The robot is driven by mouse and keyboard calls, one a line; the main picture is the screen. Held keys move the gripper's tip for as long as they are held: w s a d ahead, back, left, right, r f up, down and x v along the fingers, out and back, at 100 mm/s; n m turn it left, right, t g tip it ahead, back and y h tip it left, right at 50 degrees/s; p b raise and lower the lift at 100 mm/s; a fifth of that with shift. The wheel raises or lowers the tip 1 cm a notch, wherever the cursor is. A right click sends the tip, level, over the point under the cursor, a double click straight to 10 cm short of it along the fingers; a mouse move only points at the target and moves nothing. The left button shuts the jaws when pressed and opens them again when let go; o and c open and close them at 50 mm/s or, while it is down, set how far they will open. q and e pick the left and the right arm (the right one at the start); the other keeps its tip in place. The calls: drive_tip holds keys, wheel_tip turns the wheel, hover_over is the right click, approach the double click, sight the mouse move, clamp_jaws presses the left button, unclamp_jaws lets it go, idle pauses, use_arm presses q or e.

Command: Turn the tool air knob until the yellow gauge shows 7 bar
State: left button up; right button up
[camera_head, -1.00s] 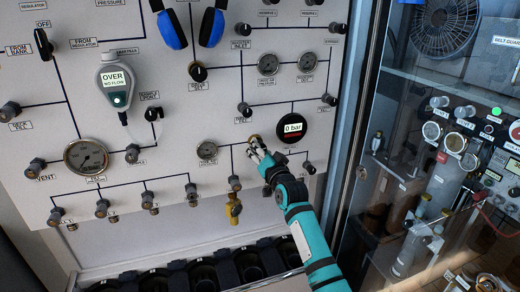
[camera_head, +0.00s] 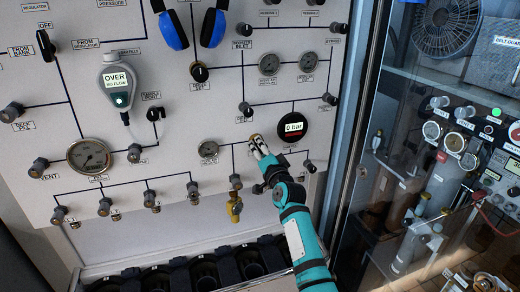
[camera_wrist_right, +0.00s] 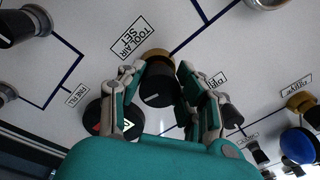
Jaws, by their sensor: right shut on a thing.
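The tool air knob (camera_wrist_right: 154,92) is black with a white line and a yellow base, under a label reading TOOL AIR SET. My right gripper (camera_wrist_right: 157,98) is shut on it, with fingers on both sides in the wrist view. In the head view, my right gripper (camera_head: 259,147) covers most of the knob. A round black gauge (camera_head: 292,127) up and right of it has a lit display reading 0 bar. In the wrist view, a finger partly covers this gauge (camera_wrist_right: 100,108). No yellow body shows on it. My left gripper is not in view.
The panel (camera_head: 205,115) carries several knobs, gauges and valves close around my gripper. A yellow valve (camera_head: 234,207) hangs below left of it. A glass-fronted cabinet (camera_head: 395,150) stands to the right. A row of dark bins (camera_head: 205,272) lies below.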

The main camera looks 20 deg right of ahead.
drive_tip(key=o, duration=1.2)
drive_tip(key=s, duration=1.2)
drive_tip(key=shift+d+f, duration=0.2)
drive_tip(key=shift+f, duration=0.2)
idle(0.9)
